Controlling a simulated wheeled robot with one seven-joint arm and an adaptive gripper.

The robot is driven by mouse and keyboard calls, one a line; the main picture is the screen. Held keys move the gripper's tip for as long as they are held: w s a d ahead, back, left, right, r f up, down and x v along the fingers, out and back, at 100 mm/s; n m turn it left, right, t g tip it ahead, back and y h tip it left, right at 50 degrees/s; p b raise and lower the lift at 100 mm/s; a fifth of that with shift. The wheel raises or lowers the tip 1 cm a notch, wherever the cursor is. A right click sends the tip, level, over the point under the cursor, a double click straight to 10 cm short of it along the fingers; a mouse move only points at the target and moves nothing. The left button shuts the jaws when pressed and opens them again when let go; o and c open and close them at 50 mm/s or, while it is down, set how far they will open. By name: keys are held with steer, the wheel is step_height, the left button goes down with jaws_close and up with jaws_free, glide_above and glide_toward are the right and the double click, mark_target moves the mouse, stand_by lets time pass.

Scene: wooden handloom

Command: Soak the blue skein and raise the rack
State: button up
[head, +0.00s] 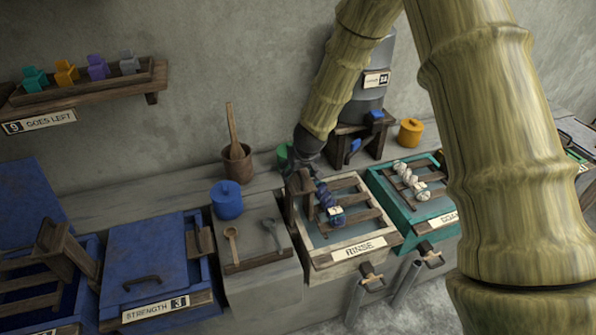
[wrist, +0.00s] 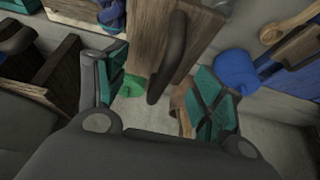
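The blue skein (head: 325,196), dark blue with a pale band, lies on the wooden rack (head: 362,215) of the RINSE tray (head: 318,262). The rack's slats show at about rim level; I cannot tell whether the skein touches liquid. A wooden upright (head: 302,207) stands at the rack's left end. My gripper (head: 300,178) is above this upright, at the tray's back left. In the wrist view my gripper (wrist: 152,97) is open, its teal-padded fingers apart on either side of a wooden post with a dark handle (wrist: 172,60).
A blue lidded jar (head: 227,200) stands left of the tray, behind a spoon (head: 231,245). A closed blue vat marked STRENGTH 3 (head: 150,262) is further left. A grey tank (head: 368,95) stands behind.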

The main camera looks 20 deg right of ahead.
jaws_close()
steer(key=shift+f+b, duration=5.6)
steer(key=shift+f, duration=3.6)
steer(key=shift+s, duration=0.1)
steer(key=shift+s+f, duration=0.1)
